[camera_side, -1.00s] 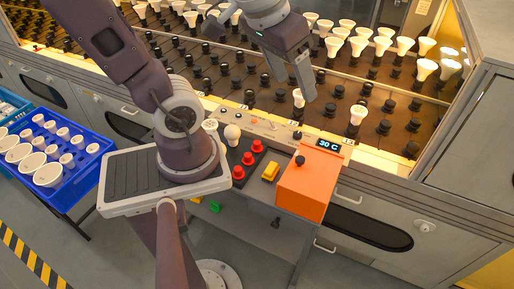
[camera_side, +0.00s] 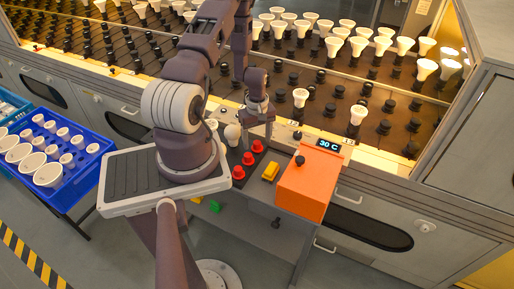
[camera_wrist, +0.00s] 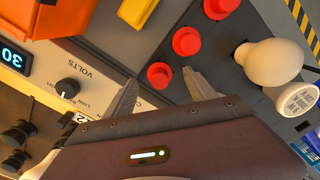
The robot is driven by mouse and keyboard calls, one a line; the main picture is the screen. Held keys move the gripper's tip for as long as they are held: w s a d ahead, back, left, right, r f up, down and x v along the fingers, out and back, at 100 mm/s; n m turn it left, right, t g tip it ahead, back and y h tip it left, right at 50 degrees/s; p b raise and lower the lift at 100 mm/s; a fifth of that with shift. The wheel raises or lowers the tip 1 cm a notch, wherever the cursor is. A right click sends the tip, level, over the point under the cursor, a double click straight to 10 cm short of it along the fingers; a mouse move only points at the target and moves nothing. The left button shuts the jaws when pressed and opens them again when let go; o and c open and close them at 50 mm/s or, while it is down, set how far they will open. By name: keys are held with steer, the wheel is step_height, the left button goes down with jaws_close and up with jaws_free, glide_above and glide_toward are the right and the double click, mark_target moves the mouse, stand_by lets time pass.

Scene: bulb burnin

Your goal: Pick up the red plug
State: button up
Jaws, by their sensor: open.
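Three red plugs stand in a row on the dark panel of the small bench. The far one (camera_side: 257,146) is closest to my gripper (camera_side: 258,143); the middle one (camera_side: 248,158) and the near one (camera_side: 238,173) follow toward the front. In the wrist view my gripper (camera_wrist: 163,86) is open and empty, its fingers pointing at the panel. The far red plug (camera_wrist: 160,75) shows between the fingertips, with the middle one (camera_wrist: 186,41) and the near one (camera_wrist: 220,7) beyond. I cannot tell how high the fingertips are above the plug.
A white bulb (camera_side: 232,134) stands left of the plugs, close to my gripper. A yellow block (camera_side: 271,172) and an orange box (camera_side: 305,190) with a display and knob stand to the right. Behind is a rack with several bulbs (camera_side: 357,115). A blue crate (camera_side: 88,160) is far left.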

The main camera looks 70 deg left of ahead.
step_height(320, 180, down, 2)
jaws_close()
stand_by(0.3)
steer(key=shift+r, duration=0.1)
